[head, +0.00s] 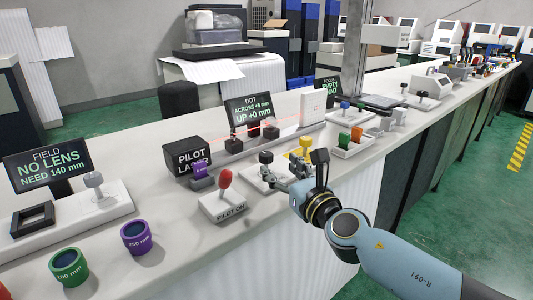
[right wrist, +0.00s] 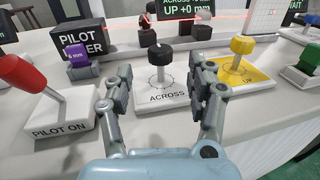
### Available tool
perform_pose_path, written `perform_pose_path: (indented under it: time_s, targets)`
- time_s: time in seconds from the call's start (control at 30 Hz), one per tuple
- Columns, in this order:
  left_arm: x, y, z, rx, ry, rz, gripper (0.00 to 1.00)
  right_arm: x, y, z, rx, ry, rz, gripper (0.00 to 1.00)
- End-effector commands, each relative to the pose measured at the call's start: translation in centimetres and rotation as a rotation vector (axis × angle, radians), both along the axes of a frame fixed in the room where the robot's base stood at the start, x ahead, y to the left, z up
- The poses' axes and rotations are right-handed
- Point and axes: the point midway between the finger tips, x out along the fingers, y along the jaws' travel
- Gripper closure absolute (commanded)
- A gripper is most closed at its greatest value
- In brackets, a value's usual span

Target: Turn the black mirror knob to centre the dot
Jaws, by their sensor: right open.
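The black mirror knob (right wrist: 160,54) stands upright on a white base marked ACROSS in the right wrist view; in the head view the black knob (head: 266,157) is just left of my right gripper. My right gripper (right wrist: 164,92) is open, its two fingers on either side of the white base and nearer the camera than the knob, with nothing between them. The right gripper (head: 290,178) shows in the head view too. The dot display (head: 249,109) reads ACROSS, a small value in mm, and UP +0 mm. My left gripper is not in view.
A yellow knob (right wrist: 242,46) on a yellow base stands right of the black one. A red lever (head: 225,179) on a PILOT ON base and the black PILOT LASER box (head: 188,158) are to the left. A red beam crosses behind the knobs.

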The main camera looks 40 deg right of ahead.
Motion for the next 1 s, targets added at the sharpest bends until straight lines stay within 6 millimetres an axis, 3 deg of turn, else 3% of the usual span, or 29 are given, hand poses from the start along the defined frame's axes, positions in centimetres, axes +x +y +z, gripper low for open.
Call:
perform_pose_path:
  time_s: [0.1,0.3,0.5,0.77,1.0]
  targets:
    - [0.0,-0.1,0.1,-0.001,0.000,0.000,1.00,2.7,-0.4,0.2,0.002,-0.002,-0.001,0.43]
    - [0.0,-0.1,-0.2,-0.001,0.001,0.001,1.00,6.0,-0.9,0.0,0.004,-0.002,-0.002,0.43]
    - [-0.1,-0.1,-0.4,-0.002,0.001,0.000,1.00,7.5,-1.1,0.0,0.004,-0.001,-0.001,0.43]
    - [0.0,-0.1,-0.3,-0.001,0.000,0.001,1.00,7.6,-1.1,0.0,0.005,0.000,-0.001,0.43]
    - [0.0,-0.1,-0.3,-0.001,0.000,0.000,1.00,7.6,-1.1,0.0,0.005,-0.001,-0.001,0.73]
